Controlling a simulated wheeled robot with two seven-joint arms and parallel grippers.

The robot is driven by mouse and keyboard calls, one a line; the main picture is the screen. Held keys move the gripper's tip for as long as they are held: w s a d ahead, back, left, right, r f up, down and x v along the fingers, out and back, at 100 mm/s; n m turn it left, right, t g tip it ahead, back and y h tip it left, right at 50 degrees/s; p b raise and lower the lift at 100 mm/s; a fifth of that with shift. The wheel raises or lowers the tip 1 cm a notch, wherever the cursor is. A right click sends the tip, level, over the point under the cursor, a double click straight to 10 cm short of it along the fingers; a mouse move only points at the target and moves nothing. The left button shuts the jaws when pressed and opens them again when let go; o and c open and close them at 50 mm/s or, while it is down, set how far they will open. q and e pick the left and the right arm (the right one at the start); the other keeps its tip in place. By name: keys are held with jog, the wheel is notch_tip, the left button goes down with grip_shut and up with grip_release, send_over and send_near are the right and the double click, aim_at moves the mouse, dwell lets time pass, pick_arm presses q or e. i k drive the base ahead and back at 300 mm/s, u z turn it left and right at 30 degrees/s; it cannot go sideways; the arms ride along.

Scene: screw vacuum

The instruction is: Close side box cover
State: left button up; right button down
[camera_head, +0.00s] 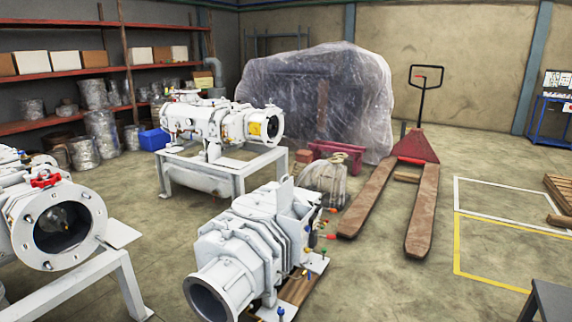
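A grey-white vacuum pump (240,245) sits low on a wooden pallet (298,285) in the lower middle, with a round open flange at its near end. A box-like part (303,207) is on its far right side, with a thin upright plate (284,190) beside it. I cannot tell for sure whether this plate is the cover, or see into the box. Neither of my grippers is in view.
More pumps stand on white frames: one with a red valve handle (46,181) at left, another (225,122) behind. A pallet jack (415,148) and a plastic-wrapped load (318,95) stand behind. A dark table corner (550,298) is at lower right. Floor beside the yellow line is clear.

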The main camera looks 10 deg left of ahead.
aim_at(284, 192)
jog(key=i, duration=0.95)
jog(key=u, duration=2)
jog(key=i, duration=1.35)
jog(key=z, duration=0.15)
